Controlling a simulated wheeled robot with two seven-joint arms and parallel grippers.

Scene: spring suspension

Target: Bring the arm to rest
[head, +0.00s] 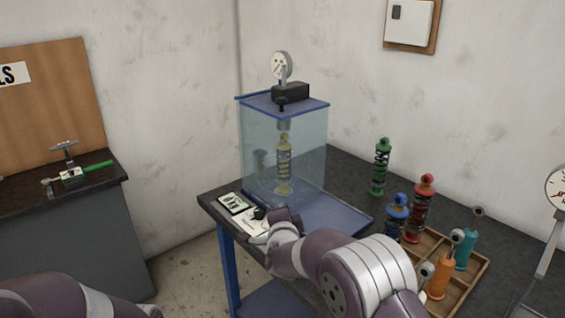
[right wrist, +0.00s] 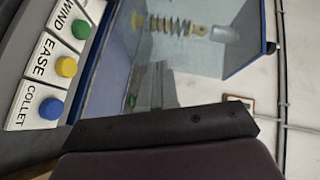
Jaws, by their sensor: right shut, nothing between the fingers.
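My right arm (head: 345,265) reaches in from the bottom of the head view. Its gripper (head: 267,215) is by the front corner of the dark bench, beside the clear case and close to the button panel. In the right wrist view the dark gripper part (right wrist: 160,127) crosses the lower middle, with nothing held. The gripper is shut. Part of my left arm (head: 65,298) shows at the bottom left; its gripper is out of view.
The clear case (head: 255,140) holds a yellow spring strut (head: 284,160). Labelled buttons, green (right wrist: 80,30), yellow (right wrist: 66,67) and blue (right wrist: 52,107), line its side. A wooden tray (head: 465,290), with several coloured struts in or near it, stands right of my arm.

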